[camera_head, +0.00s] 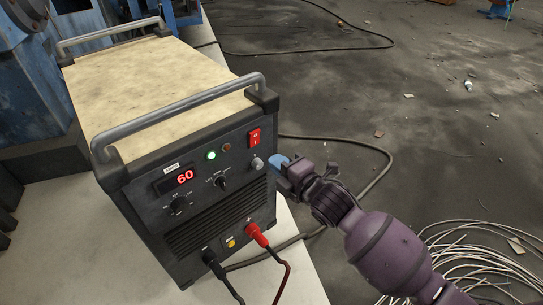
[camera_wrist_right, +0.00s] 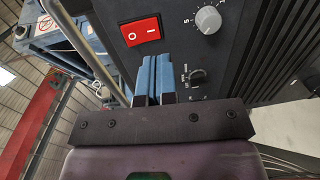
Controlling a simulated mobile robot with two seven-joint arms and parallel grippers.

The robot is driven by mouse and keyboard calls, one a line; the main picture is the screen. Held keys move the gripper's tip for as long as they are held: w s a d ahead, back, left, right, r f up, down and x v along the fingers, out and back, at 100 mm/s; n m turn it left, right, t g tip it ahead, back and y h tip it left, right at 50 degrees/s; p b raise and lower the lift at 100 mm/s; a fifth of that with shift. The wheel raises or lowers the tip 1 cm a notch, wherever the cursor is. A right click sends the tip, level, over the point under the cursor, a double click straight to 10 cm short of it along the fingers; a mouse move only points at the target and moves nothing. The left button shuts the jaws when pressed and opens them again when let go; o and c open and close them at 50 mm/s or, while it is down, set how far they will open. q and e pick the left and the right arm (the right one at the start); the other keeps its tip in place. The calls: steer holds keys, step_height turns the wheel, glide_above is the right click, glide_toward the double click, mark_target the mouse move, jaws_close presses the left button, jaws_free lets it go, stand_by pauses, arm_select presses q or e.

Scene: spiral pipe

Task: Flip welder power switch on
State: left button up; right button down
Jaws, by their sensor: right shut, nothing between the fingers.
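The welder (camera_head: 200,215) is a black box with a tan top, standing on a pale surface. Its red rocker power switch (camera_head: 254,137) is at the upper right of the front panel. The display (camera_head: 184,177) reads a red 60 and a green light (camera_head: 211,155) glows. My right gripper (camera_head: 279,163), with blue fingers, is shut and empty just off the panel's right side, below the switch. In the right wrist view, the fingers (camera_wrist_right: 154,62) lie below the switch (camera_wrist_right: 141,31), which bears O and I marks; its tilt is unclear. My left gripper is not in view.
Metal handles (camera_head: 180,115) cross the welder's top. Knobs sit near the switch. A red plug (camera_head: 257,234) and a black plug with cables are low on the front. A dark cable runs behind my right arm. Coiled wires (camera_head: 480,260) lie on the floor at right.

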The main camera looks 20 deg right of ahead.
arm_select(q)
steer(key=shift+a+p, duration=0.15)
steer(key=shift+p, duration=0.5)
arm_select(e)
steer(key=f+v, duration=0.1)
steer(key=v, duration=0.6)
steer(key=shift+s+d+f, duration=0.15)
steer(key=shift+s+f, duration=0.05)
steer(key=shift+f, duration=0.2)
arm_select(q)
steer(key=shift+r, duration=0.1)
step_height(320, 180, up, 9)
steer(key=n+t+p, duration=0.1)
steer(key=p, duration=1)
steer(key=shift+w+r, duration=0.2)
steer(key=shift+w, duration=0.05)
arm_select(e)
steer(key=s+d+f+m+g+h, duration=0.1)
steer(key=s+d+m+g+h, duration=0.1)
steer(key=s+m, duration=0.8)
steer(key=s+d+f+m+g+h, duration=0.2)
steer(key=s+d+m, duration=0.4)
steer(key=s+m, duration=0.5)
steer(key=s+g+h, duration=0.1)
steer(key=s+h, duration=0.1)
steer(key=s, duration=0.6)
steer(key=shift+f, duration=0.25)
